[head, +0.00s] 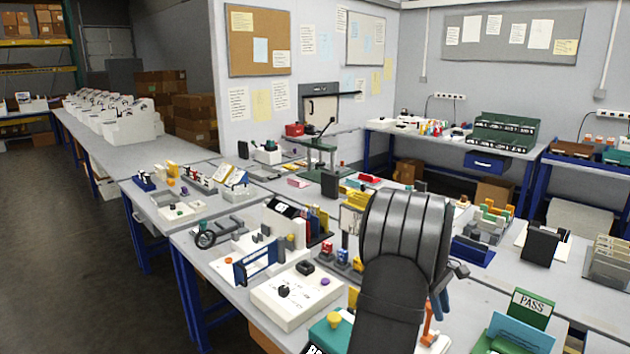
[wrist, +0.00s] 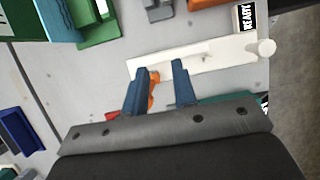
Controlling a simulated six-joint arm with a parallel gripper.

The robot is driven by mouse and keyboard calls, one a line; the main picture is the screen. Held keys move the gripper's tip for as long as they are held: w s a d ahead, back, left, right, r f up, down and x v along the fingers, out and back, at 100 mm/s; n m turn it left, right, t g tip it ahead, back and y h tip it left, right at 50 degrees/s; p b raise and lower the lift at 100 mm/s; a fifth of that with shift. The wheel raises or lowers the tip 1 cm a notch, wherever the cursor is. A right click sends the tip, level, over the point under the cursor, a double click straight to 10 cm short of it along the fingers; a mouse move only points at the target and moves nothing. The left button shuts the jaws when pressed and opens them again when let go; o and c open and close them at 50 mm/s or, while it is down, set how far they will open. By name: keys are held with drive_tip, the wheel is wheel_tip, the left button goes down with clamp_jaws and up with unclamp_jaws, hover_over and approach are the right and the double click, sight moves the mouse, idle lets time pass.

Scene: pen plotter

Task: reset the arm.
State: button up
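My arm reaches forward over the near bench in the head view. It hides much of the bench behind it. My gripper (wrist: 162,68) shows in the wrist view as two blue fingers spread apart, with nothing visibly held between them. Only a blue bit of it shows beside the arm in the head view. Beyond the fingertips lies a long white plate (wrist: 215,57) with a round white knob (wrist: 267,47) at its right end. An orange part (wrist: 153,90) shows beside the left finger; I cannot tell whether they touch.
A "READY" label (wrist: 245,17) lies near the knob. A white box (head: 297,303) with a dark knob and a teal block (head: 330,335) stand left of my arm. A green PASS sign (head: 531,309) stands right. The benches are crowded; the floor (head: 90,270) at left is clear.

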drive_tip(key=s+d, duration=0.7)
drive_tip(key=s, duration=0.5)
drive_tip(key=s+d, duration=0.7)
drive_tip(key=s, duration=0.5)
drive_tip(key=w+f, duration=0.3)
drive_tip(key=w, duration=0.2)
drive_tip(key=shift+a+f, duration=0.25)
drive_tip(key=shift+f, duration=0.05)
